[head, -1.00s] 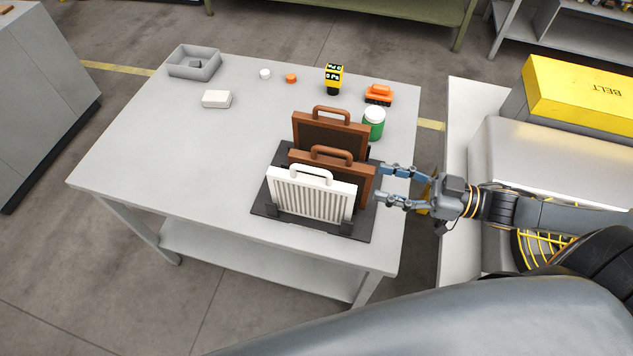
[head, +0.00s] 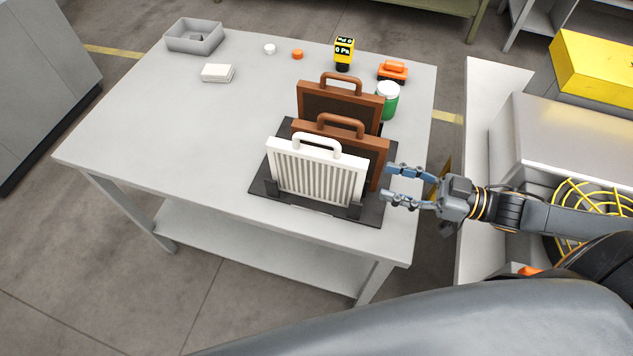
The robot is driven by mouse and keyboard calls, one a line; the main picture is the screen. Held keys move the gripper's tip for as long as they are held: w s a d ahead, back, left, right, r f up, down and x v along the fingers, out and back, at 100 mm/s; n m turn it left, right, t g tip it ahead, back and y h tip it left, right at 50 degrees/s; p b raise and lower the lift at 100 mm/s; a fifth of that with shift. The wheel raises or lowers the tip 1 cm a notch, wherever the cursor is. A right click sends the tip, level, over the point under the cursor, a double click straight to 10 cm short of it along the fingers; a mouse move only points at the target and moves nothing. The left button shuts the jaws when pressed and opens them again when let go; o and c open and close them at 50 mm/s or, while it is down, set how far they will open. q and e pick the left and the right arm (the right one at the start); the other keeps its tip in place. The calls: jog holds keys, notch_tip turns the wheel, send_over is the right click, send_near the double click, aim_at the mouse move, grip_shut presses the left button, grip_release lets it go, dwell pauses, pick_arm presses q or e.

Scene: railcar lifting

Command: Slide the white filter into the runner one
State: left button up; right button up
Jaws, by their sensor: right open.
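The white filter (head: 317,175) stands upright at the front of a dark rack (head: 372,211) on the grey table, its handle on top. Two brown filters stand behind it in the rack: a middle one (head: 377,153) and a rear one (head: 340,101). The white filter covers part of the middle one, and the rack's runners are mostly hidden, so I cannot tell which is runner one. My right gripper (head: 388,182) is open and empty at the right side of the rack, its fingers pointing left close to the middle brown filter's edge. My left gripper is not in view.
A grey tray (head: 194,37), a white block (head: 217,73) and two small caps lie farther back.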

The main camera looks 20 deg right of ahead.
send_near(328, 167)
jog(key=w, duration=0.1)
jog(key=w+a+f, duration=0.1)
jog(key=w+a, duration=0.1)
jog(key=shift+a+f, duration=0.25)
jog(key=shift+f, duration=0.1)
jog(key=shift+p+x, duration=0.5)
jog(key=shift+x, duration=2.85)
jog(key=shift+d, duration=0.1)
grip_shut()
